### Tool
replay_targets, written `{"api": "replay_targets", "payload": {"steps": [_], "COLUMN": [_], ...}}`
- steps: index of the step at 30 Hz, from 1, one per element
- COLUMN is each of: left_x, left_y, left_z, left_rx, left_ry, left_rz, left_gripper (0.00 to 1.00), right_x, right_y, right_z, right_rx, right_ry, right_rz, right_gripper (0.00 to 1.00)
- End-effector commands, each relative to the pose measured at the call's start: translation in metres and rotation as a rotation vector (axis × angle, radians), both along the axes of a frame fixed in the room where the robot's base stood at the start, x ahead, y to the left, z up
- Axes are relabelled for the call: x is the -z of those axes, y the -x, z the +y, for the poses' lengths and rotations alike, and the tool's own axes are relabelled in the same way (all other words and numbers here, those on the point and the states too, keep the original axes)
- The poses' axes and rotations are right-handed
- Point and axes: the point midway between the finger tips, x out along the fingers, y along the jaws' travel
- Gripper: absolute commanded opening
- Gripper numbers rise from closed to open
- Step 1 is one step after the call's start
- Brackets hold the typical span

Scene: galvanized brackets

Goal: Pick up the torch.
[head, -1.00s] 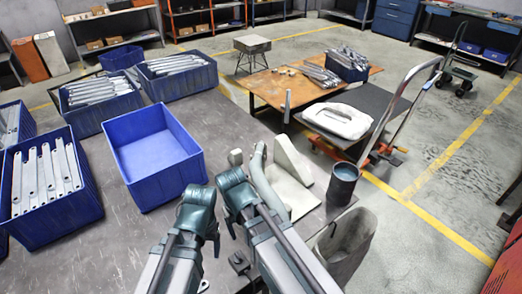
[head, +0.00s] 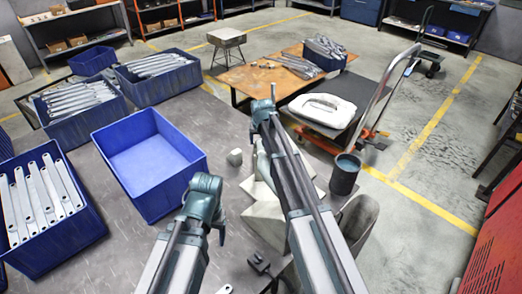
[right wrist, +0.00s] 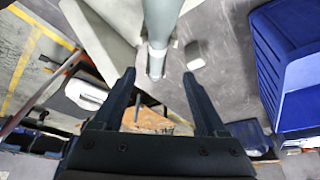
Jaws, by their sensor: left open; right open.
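The torch (right wrist: 160,25) shows in the right wrist view as a smooth grey-green tube coming down from the top edge. Its lower end lies in the picture between the fingertips of my right gripper (right wrist: 158,76), which is open. No contact is visible. In the head view my right arm hides most of the torch, and my right gripper (head: 263,117) is over the pale wedge-shaped stand (head: 262,218). The stand also shows in the right wrist view (right wrist: 98,40). My left gripper (head: 205,190) is open over the table, left of the stand; its fingertips are mostly hidden.
An empty blue bin (head: 150,160) stands on the grey table left of my grippers. Several bins of metal brackets (head: 40,195) stand further left. A small pale block (head: 235,157) lies near my right gripper. A dark cup (head: 345,174) is right of the stand.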

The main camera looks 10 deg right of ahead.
Motion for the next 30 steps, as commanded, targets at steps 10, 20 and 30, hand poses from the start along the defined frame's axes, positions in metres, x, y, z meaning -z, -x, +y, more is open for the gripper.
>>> {"api": "replay_targets", "payload": {"steps": [10,20,30], "left_x": [0.051,0.074,0.09], "left_y": [0.0,0.0,0.0], "left_z": [0.0,0.0,0.0], "left_rx": [0.0,0.0,0.0], "left_ry": [0.0,0.0,0.0], "left_rz": [0.0,0.0,0.0], "left_gripper": [0.72,0.72,0.72], "right_x": [0.052,0.074,0.09], "right_y": [-0.019,-0.03,-0.037], "right_z": [-0.002,-0.004,-0.008], "right_rx": [0.0,-0.001,-0.001], "right_ry": [0.0,0.0,0.0], "right_rz": [0.001,0.001,0.001], "right_gripper": [0.74,0.74,0.74]}}
